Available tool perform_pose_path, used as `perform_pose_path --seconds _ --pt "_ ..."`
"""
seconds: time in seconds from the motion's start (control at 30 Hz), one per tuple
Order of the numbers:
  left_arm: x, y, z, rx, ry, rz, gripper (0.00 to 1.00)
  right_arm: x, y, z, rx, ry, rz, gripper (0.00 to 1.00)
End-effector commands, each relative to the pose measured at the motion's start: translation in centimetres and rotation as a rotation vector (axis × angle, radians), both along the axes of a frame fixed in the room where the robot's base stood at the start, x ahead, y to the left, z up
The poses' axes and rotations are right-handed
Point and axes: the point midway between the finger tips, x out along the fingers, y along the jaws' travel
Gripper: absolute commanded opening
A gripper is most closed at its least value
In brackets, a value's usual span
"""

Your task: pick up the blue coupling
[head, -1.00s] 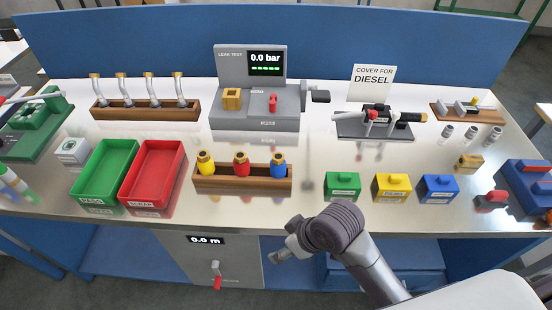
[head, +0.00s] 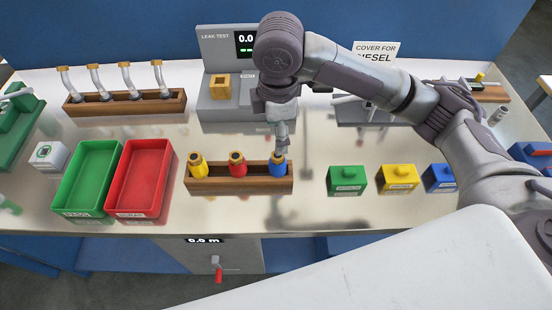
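The blue coupling (head: 278,170) stands upright at the right end of a wooden rack (head: 228,186), beside a red coupling (head: 237,167) and a yellow coupling (head: 198,170). My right arm reaches in from the right, and its gripper (head: 281,147) points down right above the blue coupling. The fingertips overlap the coupling's top in the picture. I cannot tell whether they touch it, and the finger gap is too small to make out. My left gripper is not in view.
A green tray (head: 58,203) and a red tray (head: 113,206) stand left of the rack. Green (head: 346,181), yellow (head: 397,180) and blue (head: 440,180) blocks stand right of it. The leak tester (head: 207,104) is behind, partly hidden by my arm.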

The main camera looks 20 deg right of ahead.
Motion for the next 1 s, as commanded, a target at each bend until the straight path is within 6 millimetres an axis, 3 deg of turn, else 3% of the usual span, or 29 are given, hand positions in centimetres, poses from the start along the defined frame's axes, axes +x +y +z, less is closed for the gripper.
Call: perform_pose_path --seconds 0.3,0.57,0.8,1.0 --pt "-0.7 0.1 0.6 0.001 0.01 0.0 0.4 0.2 -0.1 -5.9 0.0 0.004 -0.002 0.72" --pt "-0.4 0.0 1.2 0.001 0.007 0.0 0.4 0.2 -0.1 -7.9 0.0 0.002 -0.002 0.72" --pt "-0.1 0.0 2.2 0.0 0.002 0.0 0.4 0.2 -0.2 -11.4 0.0 0.001 -0.001 0.72" --pt "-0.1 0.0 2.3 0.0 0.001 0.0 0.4 0.2 -0.2 -12.3 0.002 -0.002 -0.001 0.72"
